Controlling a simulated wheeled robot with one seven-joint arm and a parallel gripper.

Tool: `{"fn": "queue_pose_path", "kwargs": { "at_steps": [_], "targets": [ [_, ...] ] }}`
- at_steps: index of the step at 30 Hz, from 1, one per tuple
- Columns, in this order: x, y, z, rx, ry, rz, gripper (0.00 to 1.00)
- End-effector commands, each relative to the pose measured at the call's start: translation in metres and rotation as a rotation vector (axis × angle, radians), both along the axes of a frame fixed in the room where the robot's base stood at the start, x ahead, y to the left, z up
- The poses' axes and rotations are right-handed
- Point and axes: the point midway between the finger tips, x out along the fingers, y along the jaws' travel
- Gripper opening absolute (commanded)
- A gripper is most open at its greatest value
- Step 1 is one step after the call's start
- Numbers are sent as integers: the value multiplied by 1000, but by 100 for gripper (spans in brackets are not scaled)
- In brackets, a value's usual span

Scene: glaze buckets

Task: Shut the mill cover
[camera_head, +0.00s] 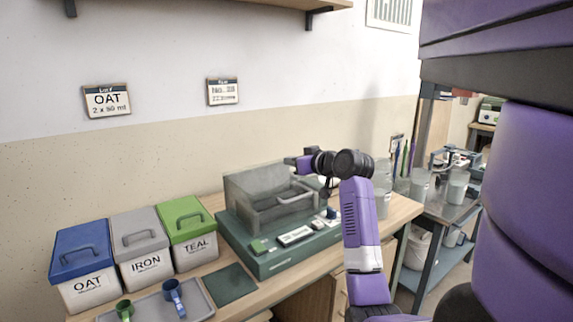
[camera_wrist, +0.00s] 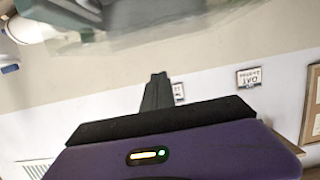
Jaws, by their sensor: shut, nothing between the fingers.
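The mill (camera_head: 268,258) is a green base on the wooden bench, with small buttons and a label on its front. Its smoky see-through cover (camera_head: 250,215) stands over the back of the base, with a bar handle on the side toward the right. I cannot tell for certain how far the cover is raised. In the head view my gripper (camera_head: 290,162) is above and behind the cover, partly hidden. In the wrist view my gripper (camera_wrist: 158,80) has its fingers together and empty; a blurred see-through edge of the cover (camera_wrist: 150,38) lies beyond them.
Lidded bins for OAT (camera_head: 82,255), IRON (camera_head: 141,240) and TEAL (camera_head: 190,222) stand left of the mill. A grey tray (camera_head: 195,300) holds a green and a blue cup. A dark green mat (camera_head: 230,284) lies in front. A side table (camera_head: 465,212) with clear containers is at right.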

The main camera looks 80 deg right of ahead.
Motion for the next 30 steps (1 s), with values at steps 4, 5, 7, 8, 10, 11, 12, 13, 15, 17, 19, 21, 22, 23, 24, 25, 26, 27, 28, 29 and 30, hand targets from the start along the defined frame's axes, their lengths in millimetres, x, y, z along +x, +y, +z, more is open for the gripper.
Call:
{"fn": "queue_pose_path", "kwargs": {
  "at_steps": [4,5,7,8,10,11,12,13,15,17,19,21,22,23,24,25,26,27,28,29,30],
  "targets": [
    [-11,10,-27,-48,-58,0,0],
    [-13,12,-31,-57,-69,0,0],
    [-18,16,-39,-80,-96,0,0],
    [-20,17,-42,-90,-108,0,0],
    [-24,21,-51,-110,-132,1,0],
    [-26,23,-53,-120,-144,0,0],
    [-28,25,-58,-131,-157,1,0],
    [-30,26,-62,-139,-167,2,0],
    [-34,29,-68,-159,-190,0,0],
    [-37,31,-74,-175,-208,1,0],
    [-40,34,-80,-191,-228,1,0],
    [-42,36,-85,-206,-245,0,0],
    [-43,36,-87,-212,-253,1,0],
    [-44,37,-88,-217,-259,2,0],
    [-44,38,-91,-224,-266,2,0],
    [-45,39,-92,-230,-272,2,0],
    [-46,39,-93,-234,-278,1,0],
    [-47,40,-94,-239,-284,1,0],
    [-47,40,-95,-242,-289,2,0],
    [-48,41,-96,-245,-292,2,0],
    [-48,41,-97,-249,-295,1,0]
  ]
}}
